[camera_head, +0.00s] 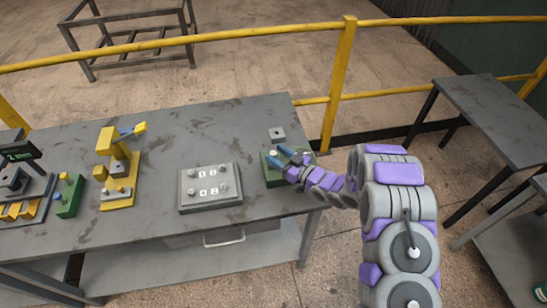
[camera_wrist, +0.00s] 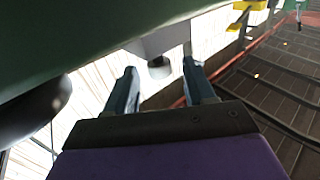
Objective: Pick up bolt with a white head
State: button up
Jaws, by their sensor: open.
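My gripper (camera_head: 280,157) reaches in from the right over a green block (camera_head: 268,179) near the right end of the table. Its two blue fingers are apart, and nothing is clearly held. In the wrist view, a pale, angular piece with a short grey round end (camera_wrist: 160,68) shows between or just beyond the open fingertips (camera_wrist: 159,68). It may be the white-headed bolt, but I cannot tell for sure. A large dark green surface (camera_wrist: 60,35) fills the upper left there. In the head view my fingers partly hide the top of the green block.
A grey plate with several knobs (camera_head: 211,205) lies left of the green block. A small grey block (camera_head: 277,133) sits behind it. A yellow stand (camera_head: 105,142) and another green block (camera_head: 68,198) stand farther left. A yellow railing (camera_head: 338,80) runs behind the table.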

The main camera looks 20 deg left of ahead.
jog(key=shift+x, duration=1.1)
jog(key=shift+s, duration=0.1)
jog(key=shift+c, duration=0.5)
grip_shut()
